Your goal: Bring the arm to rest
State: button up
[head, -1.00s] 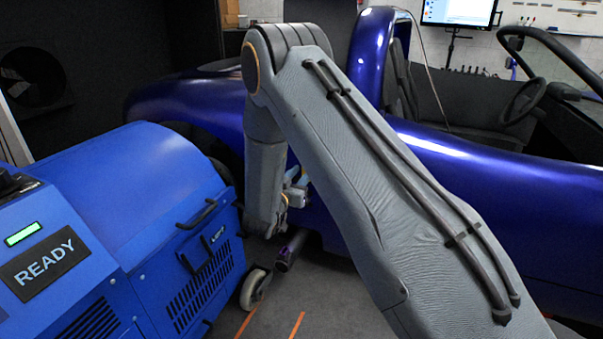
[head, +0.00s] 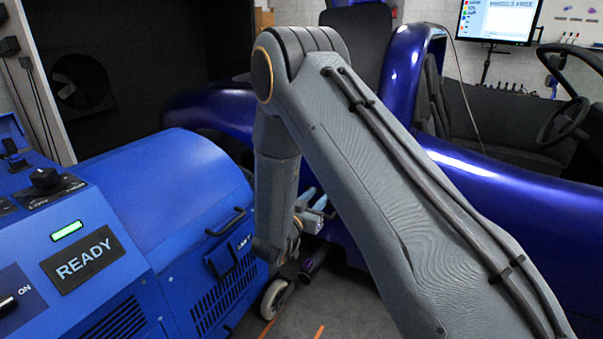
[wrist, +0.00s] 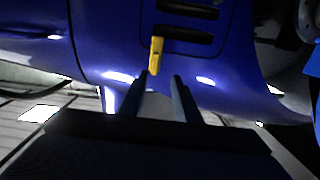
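My arm, grey with dark cables, spans the middle of the head view; it rises to a bent elbow and its forearm hangs down. My gripper (wrist: 160,76) shows two dark fingers in the wrist view, apart with nothing between them. In the head view my gripper is mostly hidden by the arm. It is low between the blue machine (head: 165,195) and the blue car (head: 520,210). Beyond the fingertips, in the wrist view, a small yellow piece (wrist: 156,56) sits on the car's blue body (wrist: 110,40), below dark slots.
The machine carries a sign (head: 82,260) reading READY, a lit green display (head: 66,231) and knobs. A caster wheel (head: 277,298) stands at its foot. A monitor (head: 498,17) is at the back right. Some grey floor (head: 345,300) shows between machine and car.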

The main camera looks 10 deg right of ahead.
jog(key=w+a+r+n+g+y, duration=0.1)
jog(key=a+r+n+y, duration=0.15)
jog(key=a+y, duration=0.25)
jog(key=s+a+r+n+g+y, duration=0.2)
jog(key=s+a+r+g+y, duration=0.15)
jog(key=s, duration=0.35)
jog(key=s+a+r+n+g+y, duration=0.2)
jog(key=s+a+r+y, duration=0.25)
jog(key=s, duration=0.25)
jog(key=s+d+r+n+g+h, duration=0.1)
jog(key=s+d+g, duration=0.2)
jog(key=s, duration=0.7)
jog(key=s+d+r+n+g+h+p, duration=0.1)
jog(key=s+d+r+g, duration=0.15)
jog(key=s, duration=0.65)
jog(key=s+d+n+g+h, duration=0.1)
jog(key=s+d+n+g, duration=0.15)
jog(key=s, duration=0.75)
jog(key=d+r+m+p, duration=0.4)
jog(key=d+r+p, duration=0.6)
jog(key=p, duration=0.9)
jog(key=shift+r+p, duration=0.3)
jog(key=shift+r, duration=0.35)
